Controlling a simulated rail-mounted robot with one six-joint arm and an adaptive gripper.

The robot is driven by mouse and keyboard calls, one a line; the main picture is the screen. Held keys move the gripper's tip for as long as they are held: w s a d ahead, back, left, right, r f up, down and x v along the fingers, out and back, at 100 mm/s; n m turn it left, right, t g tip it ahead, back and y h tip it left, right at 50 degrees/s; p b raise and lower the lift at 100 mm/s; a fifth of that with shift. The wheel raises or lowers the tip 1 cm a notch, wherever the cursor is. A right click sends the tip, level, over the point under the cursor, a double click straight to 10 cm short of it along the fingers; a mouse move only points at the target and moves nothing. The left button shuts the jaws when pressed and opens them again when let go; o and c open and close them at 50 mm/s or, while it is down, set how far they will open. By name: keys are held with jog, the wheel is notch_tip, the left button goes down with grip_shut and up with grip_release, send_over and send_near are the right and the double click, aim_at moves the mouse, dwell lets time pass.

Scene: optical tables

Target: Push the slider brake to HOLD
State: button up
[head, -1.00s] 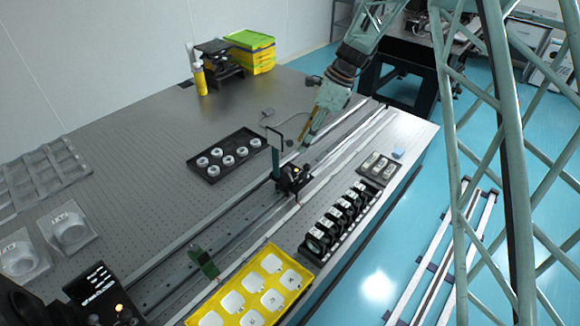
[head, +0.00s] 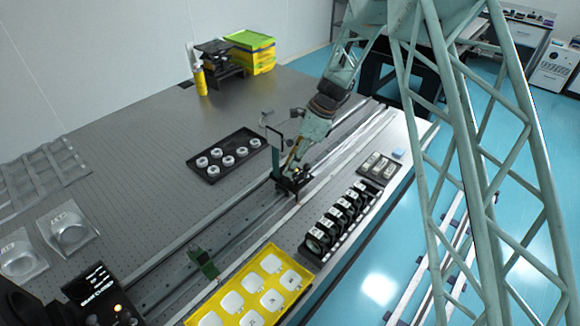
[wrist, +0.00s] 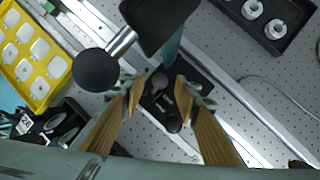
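The slider (head: 296,184) is a small black carriage on the long rail in the middle of the table. A dark green upright plate (head: 275,160) stands at its left side. In the wrist view the slider (wrist: 168,104) shows from above, with dark knobs and small light markings. I cannot tell which part is the brake or read HOLD. My gripper (head: 288,170) is right over the slider in the head view. In the wrist view my gripper (wrist: 162,92) is open, its two yellow-lined fingers apart on either side of the slider's top. Whether they touch it is unclear.
A black tray of white rings (head: 228,155) lies left of the rail. A row of black mounts (head: 342,214) and a yellow tray (head: 228,284) lie on the near side. In the wrist view a black ball on a metal rod (wrist: 97,70) looms close to the camera.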

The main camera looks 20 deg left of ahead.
jog(key=shift+a+f, duration=0.1)
jog(key=shift+f, duration=0.15)
jog(key=c, duration=0.8)
jog(key=shift+c, duration=0.2)
jog(key=d+y+b, duration=0.1)
jog(key=b, duration=0.4)
jog(key=s+d+t+y+b, duration=0.1)
jog(key=y+b, duration=0.1)
jog(key=b, duration=0.3)
jog(key=d+n+y+b, duration=0.1)
jog(key=b, duration=0.5)
jog(key=shift+s+t+y, duration=0.25)
jog(key=shift+t+y, duration=0.05)
jog(key=shift+y, duration=0.1)
jog(key=shift+d+y+b, duration=0.3)
jog(key=shift+y+b, duration=0.1)
jog(key=shift+b, duration=0.35)
jog(key=shift+s+d+f+t+y+b, duration=0.2)
jog(key=shift+d+t+y+b, duration=0.15)
jog(key=shift+y+b, duration=0.2)
jog(key=shift+s+d+f+n+t+y+b, duration=0.15)
jog(key=shift+s+d+n+t+y, duration=0.15)
jog(key=shift+y, duration=0.45)
jog(key=shift+s+d+f+n+t+y+b, duration=0.1)
jog(key=shift+d+f+n+t+y+b, duration=0.1)
jog(key=shift+d+y, duration=0.35)
jog(key=shift+a+y, duration=0.1)
jog(key=shift+y, duration=0.15)
